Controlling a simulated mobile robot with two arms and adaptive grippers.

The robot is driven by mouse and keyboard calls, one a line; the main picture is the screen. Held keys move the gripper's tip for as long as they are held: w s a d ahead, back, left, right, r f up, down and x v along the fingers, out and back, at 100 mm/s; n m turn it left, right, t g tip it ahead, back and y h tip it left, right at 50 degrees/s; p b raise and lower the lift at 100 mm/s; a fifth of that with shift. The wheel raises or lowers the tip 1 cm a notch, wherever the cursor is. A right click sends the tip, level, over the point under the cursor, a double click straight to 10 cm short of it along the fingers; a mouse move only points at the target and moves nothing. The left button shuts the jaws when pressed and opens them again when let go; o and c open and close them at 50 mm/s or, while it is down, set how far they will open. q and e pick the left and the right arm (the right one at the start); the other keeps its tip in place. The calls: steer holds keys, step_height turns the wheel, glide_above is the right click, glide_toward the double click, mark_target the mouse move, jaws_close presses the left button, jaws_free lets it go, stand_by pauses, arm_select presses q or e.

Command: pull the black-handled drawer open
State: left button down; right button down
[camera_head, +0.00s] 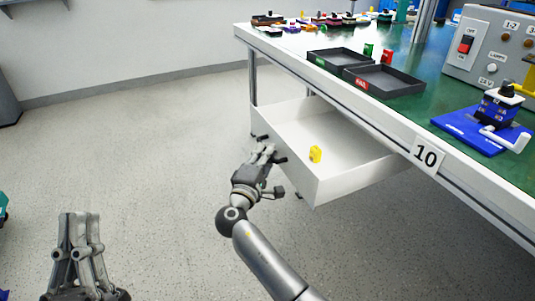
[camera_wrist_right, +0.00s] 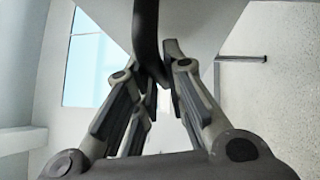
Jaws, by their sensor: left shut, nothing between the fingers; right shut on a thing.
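The white drawer (camera_head: 345,180) stands pulled out from under the workbench, its inside visible from above. A yellow object (camera_head: 315,154) lies in it. My right gripper (camera_head: 268,152) is at the drawer's front face, shut on the black handle (camera_head: 280,160). In the right wrist view, the dark handle (camera_wrist_right: 146,30) runs down between the fingertips (camera_wrist_right: 158,80), with the pale drawer front behind it. My left gripper (camera_head: 80,218) is shut and empty, low at the left over the floor, away from the bench.
The green-topped workbench (camera_head: 440,100) carries two black trays (camera_head: 383,79), a blue base with a switch device (camera_head: 480,125), a grey control box (camera_head: 485,45) and several small parts at the back. A label reading 10 (camera_head: 426,156) is on its edge. The floor (camera_head: 130,150) left of the drawer is clear.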

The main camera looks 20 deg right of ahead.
steer(key=shift+f, duration=0.1)
steer(key=c, duration=1.8)
jaws_free()
steer(key=shift+o, duration=0.2)
steer(key=v, duration=1.2)
